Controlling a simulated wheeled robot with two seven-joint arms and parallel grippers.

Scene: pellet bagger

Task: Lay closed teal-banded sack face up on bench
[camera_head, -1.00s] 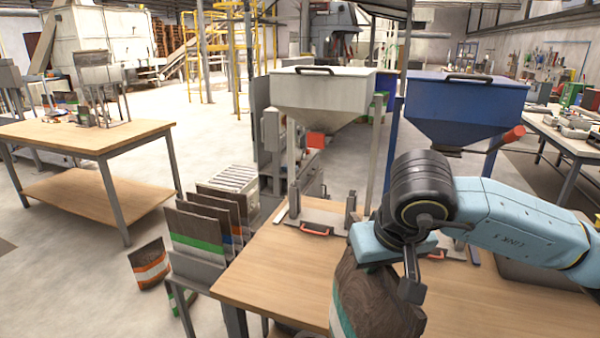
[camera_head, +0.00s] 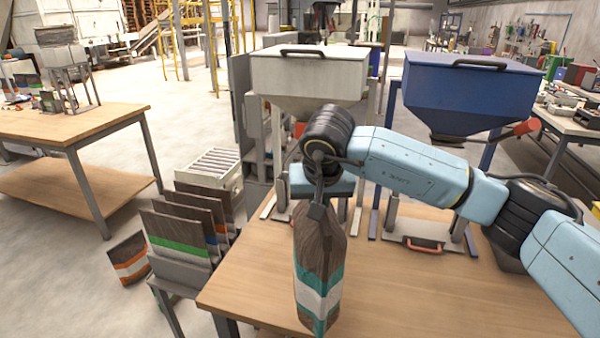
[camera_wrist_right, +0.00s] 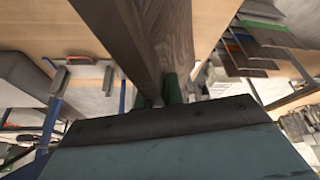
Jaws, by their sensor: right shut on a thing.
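The brown sack (camera_head: 320,258) with teal and white bands hangs upright from my right gripper (camera_head: 317,205), in front of the wooden bench (camera_head: 255,275) in the head view. My right gripper is shut on the sack's top edge. The banded side faces my head camera. Whether the sack's bottom touches the bench top cannot be told. In the right wrist view the sack (camera_wrist_right: 178,40) shows as a brown grained surface running away from the jaws. My left gripper is in no view.
A rack of sacks with green, blue and orange bands (camera_head: 185,232) stands left of the bench. A white hopper (camera_head: 308,75) and a blue hopper (camera_head: 470,95) stand behind it. A clamp with an orange handle (camera_head: 422,244) sits at the bench's back. The bench's right front is clear.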

